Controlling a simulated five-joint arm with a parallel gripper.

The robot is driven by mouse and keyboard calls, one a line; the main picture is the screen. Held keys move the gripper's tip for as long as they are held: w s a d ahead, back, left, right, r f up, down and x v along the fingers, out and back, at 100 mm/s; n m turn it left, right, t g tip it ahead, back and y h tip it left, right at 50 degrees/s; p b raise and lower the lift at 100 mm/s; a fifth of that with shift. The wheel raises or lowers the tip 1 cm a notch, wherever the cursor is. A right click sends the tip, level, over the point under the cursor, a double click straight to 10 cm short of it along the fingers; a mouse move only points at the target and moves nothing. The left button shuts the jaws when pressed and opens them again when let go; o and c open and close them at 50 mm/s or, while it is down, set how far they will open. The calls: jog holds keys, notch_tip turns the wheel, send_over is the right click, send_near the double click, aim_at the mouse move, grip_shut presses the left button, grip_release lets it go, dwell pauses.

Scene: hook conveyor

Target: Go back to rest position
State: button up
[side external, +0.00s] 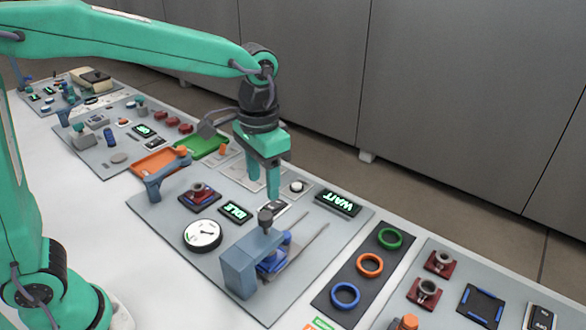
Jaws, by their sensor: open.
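My gripper (263,190) is the teal two-finger end of my arm in the side external view. It points down over the middle of the grey board (160,225), with its two fingers apart and nothing visible between them. The fingertips are just behind a grey-blue fixture (238,272) with a dark knob on a post. The small parts directly below the fingers are partly hidden. My arm reaches across from the upper left.
A WAIT display (338,203), an IDLE display (234,211) and a round white dial (202,235) surround the fixture. An orange tray (158,162) and green tray (205,146) lie behind left. Colored rings (370,264) lie on a dark strip at right.

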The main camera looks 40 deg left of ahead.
jog(key=shift+a, duration=0.1)
jog(key=s+a+r+n+t, duration=0.2)
jog(key=s+a+t, duration=0.3)
jog(key=s+a, duration=0.7)
jog(key=shift+s+a+r+n+t, duration=0.3)
jog(key=shift+s+a+n, duration=0.15)
jog(key=shift+s, duration=0.65)
